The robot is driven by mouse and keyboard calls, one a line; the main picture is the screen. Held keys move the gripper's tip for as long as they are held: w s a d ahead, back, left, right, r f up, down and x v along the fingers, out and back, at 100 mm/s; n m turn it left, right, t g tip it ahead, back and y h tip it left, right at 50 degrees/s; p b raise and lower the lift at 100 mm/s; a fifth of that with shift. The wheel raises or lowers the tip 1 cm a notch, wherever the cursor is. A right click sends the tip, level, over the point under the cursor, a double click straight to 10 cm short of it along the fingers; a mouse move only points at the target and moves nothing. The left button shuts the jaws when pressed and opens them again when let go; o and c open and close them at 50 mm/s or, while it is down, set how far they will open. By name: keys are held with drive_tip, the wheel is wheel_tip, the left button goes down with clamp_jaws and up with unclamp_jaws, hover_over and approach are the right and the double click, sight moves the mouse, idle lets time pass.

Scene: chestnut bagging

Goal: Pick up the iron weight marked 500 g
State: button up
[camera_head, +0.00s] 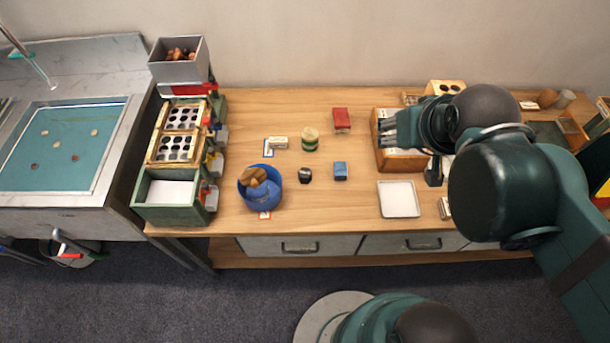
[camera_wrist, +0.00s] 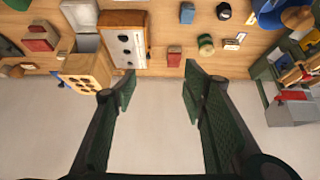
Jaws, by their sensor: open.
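A small black object (camera_head: 305,175), likely the iron weight, stands on the bench right of the blue tub; its marking is too small to read. It also shows at the top of the wrist view (camera_wrist: 223,12). My gripper (camera_head: 388,127) is to its right, above the bench near the wooden box. In the wrist view my gripper (camera_wrist: 158,82) is open, with nothing between its fingers. The gripper is clearly apart from the black object.
A blue tub (camera_head: 275,195), green tin (camera_head: 310,138), red box (camera_head: 341,120) and blue block (camera_head: 340,171) surround the black object. A wooden box (camera_head: 405,160) and white tray (camera_head: 399,199) are to the right. Stacked crates (camera_head: 172,212) line the left end.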

drive_tip(key=shift+w+a+n, duration=0.6)
drive_tip(key=shift+w+n, duration=0.1)
drive_tip(key=shift+w, duration=0.05)
drive_tip(key=n+g, duration=0.7)
drive_tip(key=n, duration=0.8)
hover_over(305, 173)
drive_tip(key=f, duration=2.3)
drive_tip(key=shift+w+d+f, duration=0.1)
drive_tip(key=shift+d+f, duration=0.05)
drive_tip(key=shift+d, duration=0.2)
drive_tip(key=shift+a+f, duration=0.3)
drive_tip(key=shift+f, duration=0.2)
drive_tip(key=shift+f+b, duration=0.55)
drive_tip(key=shift+f, duration=0.75)
drive_tip(key=shift+f+b, duration=0.95)
drive_tip(key=shift+f, duration=1.7)
